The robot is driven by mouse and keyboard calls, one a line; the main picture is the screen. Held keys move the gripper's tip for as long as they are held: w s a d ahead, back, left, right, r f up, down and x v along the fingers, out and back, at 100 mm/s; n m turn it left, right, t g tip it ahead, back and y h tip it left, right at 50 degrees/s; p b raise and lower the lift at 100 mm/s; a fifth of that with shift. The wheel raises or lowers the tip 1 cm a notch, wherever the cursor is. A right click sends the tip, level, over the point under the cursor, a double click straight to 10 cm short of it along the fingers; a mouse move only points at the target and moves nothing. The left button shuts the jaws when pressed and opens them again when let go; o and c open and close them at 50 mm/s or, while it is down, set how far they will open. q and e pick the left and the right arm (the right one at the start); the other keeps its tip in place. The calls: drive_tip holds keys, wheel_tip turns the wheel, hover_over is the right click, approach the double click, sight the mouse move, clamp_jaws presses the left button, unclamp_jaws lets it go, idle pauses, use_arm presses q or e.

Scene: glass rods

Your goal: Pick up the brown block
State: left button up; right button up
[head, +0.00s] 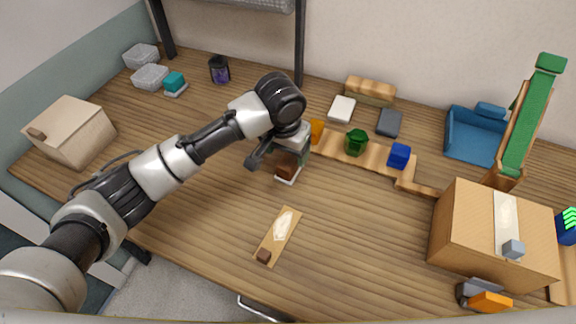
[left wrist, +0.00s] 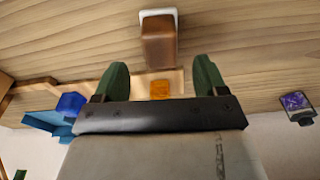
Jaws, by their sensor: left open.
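A brown block (head: 287,169) sits on a small white pad (head: 289,181) near the middle of the table, partly hidden by my left gripper in the head view. My left gripper (head: 284,155) is right by this block, its jaws partly hidden by its own body. In the left wrist view the brown block (left wrist: 158,42) on its white pad shows ahead of the fingertips. The left gripper's two green fingers (left wrist: 160,78) are apart, with no block between them. My right gripper is in neither view.
A small dark brown block (head: 263,256) lies on a wooden board (head: 279,230) nearer the front. Behind are an orange block (head: 317,130), a green object (head: 356,142) and a blue cube (head: 399,156). A large cardboard box (head: 470,240) stands at right. The table left of the board is clear.

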sight(289, 160)
use_arm(q)
drive_tip(key=f, duration=0.4)
drive_tip(key=shift+w+f, duration=0.15)
drive_tip(key=shift+w, duration=0.05)
drive_tip(key=shift+w+d+f, duration=0.1)
drive_tip(key=shift+f, duration=0.1)
drive_tip(key=c, duration=1.1)
drive_tip(key=shift+r, duration=0.1)
drive_tip(key=shift+r, duration=0.5)
drive_tip(key=r, duration=0.1)
drive_tip(key=d+r, duration=0.1)
drive_tip(key=r, duration=0.1)
drive_tip(key=shift+s+d+r, duration=0.15)
drive_tip(key=shift+s+r, duration=0.05)
drive_tip(key=shift+r, duration=0.1)
drive_tip(key=s+d+r+b, duration=0.1)
drive_tip(key=s+d+r, duration=0.2)
drive_tip(key=d+r, duration=0.3)
drive_tip(key=d, duration=0.3)
drive_tip(key=shift+s+d+r+b, duration=0.15)
drive_tip(key=shift+s+d+b, duration=0.15)
drive_tip(key=shift+s+d, duration=0.1)
drive_tip(key=shift+a, duration=0.1)
